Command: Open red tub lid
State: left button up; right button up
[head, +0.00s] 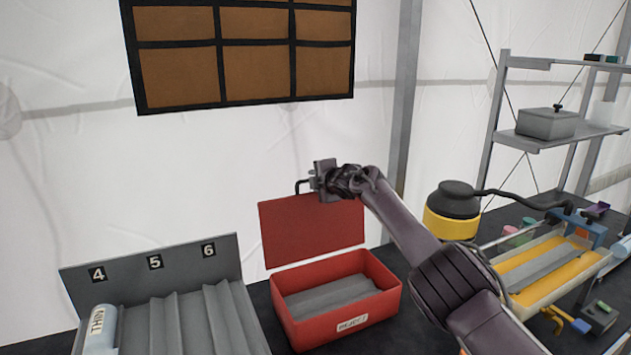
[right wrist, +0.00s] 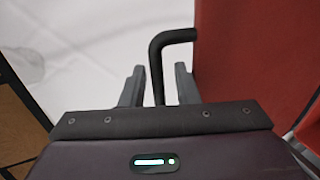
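The red tub (head: 385,300) stands on the dark table with a white label on its front. Its red lid (head: 312,235) is up, standing steeply at the tub's back edge, so the grey inside shows. My right gripper (head: 316,180) is at the lid's top edge. In the right wrist view, the bent black handle (right wrist: 156,65) lies between the two fingers of the right gripper (right wrist: 158,88). Gaps show on both sides, so the fingers look open around it. The lid (right wrist: 235,60) fills the right of that view. My left gripper is not in view.
A grey rack (head: 225,255) marked 4, 5 and 6 stands left of the tub, with a pale cylinder (head: 98,325) in it. A yellow and black lamp-like device (head: 452,212) and a yellow-lined tray (head: 535,270) are at right. A shelf (head: 545,140) stands behind.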

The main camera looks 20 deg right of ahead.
jog(key=shift+s, duration=0.15)
jog(key=shift+s+d+r+b, duration=0.15)
jog(key=shift+s+r+b, duration=0.05)
jog(key=shift+s+b, duration=0.45)
jog(key=b+v, duration=0.2)
jog(key=v, duration=0.4)
dwell(0.4)
